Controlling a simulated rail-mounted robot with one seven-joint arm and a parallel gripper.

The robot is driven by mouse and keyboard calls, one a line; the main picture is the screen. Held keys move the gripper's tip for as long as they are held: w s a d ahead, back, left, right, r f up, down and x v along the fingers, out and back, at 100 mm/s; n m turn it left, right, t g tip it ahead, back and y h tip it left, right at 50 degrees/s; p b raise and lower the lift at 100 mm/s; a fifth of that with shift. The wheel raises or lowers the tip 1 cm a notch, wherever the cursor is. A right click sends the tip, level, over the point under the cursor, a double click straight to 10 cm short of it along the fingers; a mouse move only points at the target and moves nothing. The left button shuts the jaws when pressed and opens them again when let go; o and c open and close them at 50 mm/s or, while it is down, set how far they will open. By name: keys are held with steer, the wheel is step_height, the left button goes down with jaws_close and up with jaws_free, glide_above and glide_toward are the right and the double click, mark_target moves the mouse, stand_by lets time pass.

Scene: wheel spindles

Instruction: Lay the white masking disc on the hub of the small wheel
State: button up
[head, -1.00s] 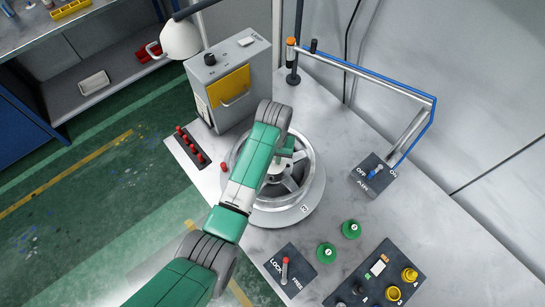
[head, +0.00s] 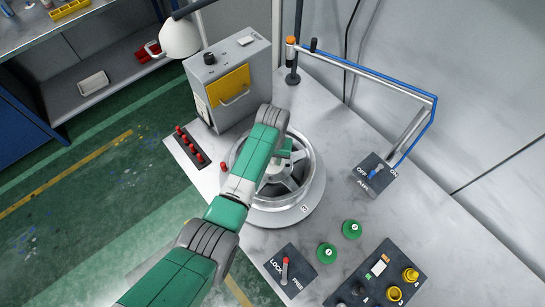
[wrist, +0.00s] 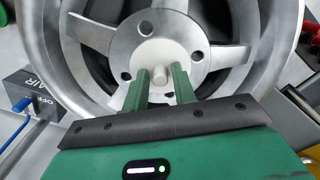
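The silver spoked wheel (head: 312,165) sits on a round grey base on the bench. In the wrist view its rim and spokes (wrist: 92,33) surround a hub face (wrist: 190,37) with several bolt holes. The white disc (wrist: 150,52) lies over the middle of the hub, seemingly flat, with a short grey peg (wrist: 160,74) standing at its centre. My gripper (wrist: 162,76) is above the disc, its two green fingers apart on either side of the peg, with gaps visible. In the head view my arm hides the hub and disc.
A grey box with a yellow panel (head: 229,86) stands behind the wheel. Red pegs (head: 188,143) are at left. The AIR switch (head: 374,174), blue-hosed rail (head: 370,69), green knobs (head: 351,229), LOCK lever (head: 285,270) and button panel (head: 376,280) stand to the right and front.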

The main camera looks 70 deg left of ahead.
steer(key=shift+o, duration=0.7)
steer(key=shift+r, duration=0.2)
step_height(320, 180, up, 12)
steer(key=p, duration=0.1)
steer(key=shift+r, duration=0.1)
